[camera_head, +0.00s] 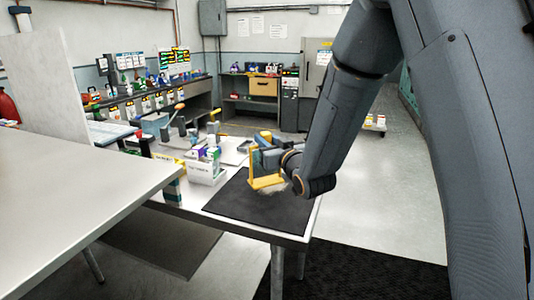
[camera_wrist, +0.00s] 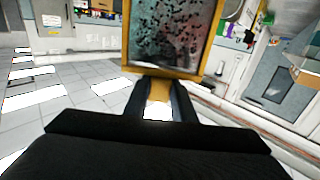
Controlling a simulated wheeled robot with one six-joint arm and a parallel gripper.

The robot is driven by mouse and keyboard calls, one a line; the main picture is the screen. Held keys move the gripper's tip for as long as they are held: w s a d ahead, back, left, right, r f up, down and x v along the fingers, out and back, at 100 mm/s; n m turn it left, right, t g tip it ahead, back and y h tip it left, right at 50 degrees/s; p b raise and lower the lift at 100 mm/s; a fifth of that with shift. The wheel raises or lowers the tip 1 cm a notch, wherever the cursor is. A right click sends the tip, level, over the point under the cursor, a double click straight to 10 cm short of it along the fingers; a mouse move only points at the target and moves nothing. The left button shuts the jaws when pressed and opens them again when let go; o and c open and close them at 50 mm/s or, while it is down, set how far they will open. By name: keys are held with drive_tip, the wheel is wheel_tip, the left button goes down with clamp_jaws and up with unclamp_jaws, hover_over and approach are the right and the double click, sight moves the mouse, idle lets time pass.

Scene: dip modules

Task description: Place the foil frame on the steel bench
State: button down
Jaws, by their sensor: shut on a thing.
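The foil frame (camera_wrist: 172,32) is a yellow rectangular frame around a dark, speckled, shiny panel. In the head view the frame (camera_head: 266,181) is upright, above or at the black mat; I cannot tell whether it touches. My gripper (camera_wrist: 158,92) is shut on the frame's yellow edge, and the frame stands out beyond the fingertips. In the head view my gripper (camera_head: 280,158) is partly hidden by the frame and my arm. A pale, bare, metal-looking bench top (camera_head: 80,195) fills the left foreground; it may be the steel bench.
The black mat (camera_head: 245,216) covers the near end of a lower table. A white box with cartons (camera_head: 206,172) and several tools stand left of and behind it. A tall pale panel (camera_head: 45,85) rises behind the left bench top. Open floor lies at right.

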drive_tip(key=shift+f+p, duration=0.45)
drive_tip(key=shift+f, duration=1.75)
drive_tip(key=c, duration=1.5)
unclamp_jaws()
